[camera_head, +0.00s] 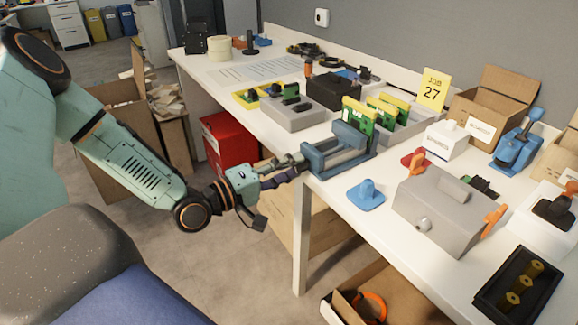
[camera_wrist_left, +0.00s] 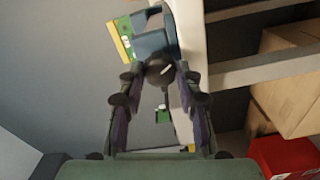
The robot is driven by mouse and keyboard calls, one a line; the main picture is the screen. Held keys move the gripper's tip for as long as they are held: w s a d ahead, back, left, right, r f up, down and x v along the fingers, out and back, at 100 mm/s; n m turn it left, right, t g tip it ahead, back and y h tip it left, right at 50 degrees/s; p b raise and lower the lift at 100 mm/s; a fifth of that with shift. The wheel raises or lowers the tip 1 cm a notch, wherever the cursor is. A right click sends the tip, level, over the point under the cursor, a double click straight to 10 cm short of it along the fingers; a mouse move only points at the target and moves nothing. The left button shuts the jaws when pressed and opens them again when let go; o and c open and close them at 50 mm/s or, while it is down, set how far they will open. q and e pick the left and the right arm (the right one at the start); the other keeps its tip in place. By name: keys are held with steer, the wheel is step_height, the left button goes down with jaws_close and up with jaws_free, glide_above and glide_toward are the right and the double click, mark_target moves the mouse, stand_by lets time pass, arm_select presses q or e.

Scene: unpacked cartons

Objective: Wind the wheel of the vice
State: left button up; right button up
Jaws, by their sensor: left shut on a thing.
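The blue vice (camera_head: 338,152) stands at the front edge of the white table, with a green and yellow board (camera_head: 359,120) upright at it. My left gripper (camera_head: 296,168) reaches the vice's near-left end from beyond the table edge. In the left wrist view, the fingers of my left gripper (camera_wrist_left: 160,76) are shut on a dark round part, the vice's wheel (camera_wrist_left: 159,67). The blue vice body (camera_wrist_left: 152,43) is just past it. In the head view the gripper mostly hides the wheel. My right gripper is not in view.
A blue knobbed piece (camera_head: 367,195) and a large grey box (camera_head: 448,210) lie right of the vice. A grey block (camera_head: 292,113) and a black box (camera_head: 333,91) stand behind it. A red box (camera_head: 229,142) is below the table.

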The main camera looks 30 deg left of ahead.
arm_select(q)
steer(key=n, duration=0.4)
steer(key=shift+s+f+n, duration=0.1)
steer(key=shift+n, duration=0.2)
steer(key=n, duration=0.4)
steer(key=shift+n+p, duration=0.3)
steer(key=shift+p, duration=0.05)
steer(key=n, duration=0.4)
steer(key=shift+d+n, duration=0.1)
steer(key=shift+n, duration=2)
steer(key=o, duration=1.1)
steer(key=shift+o, duration=0.2)
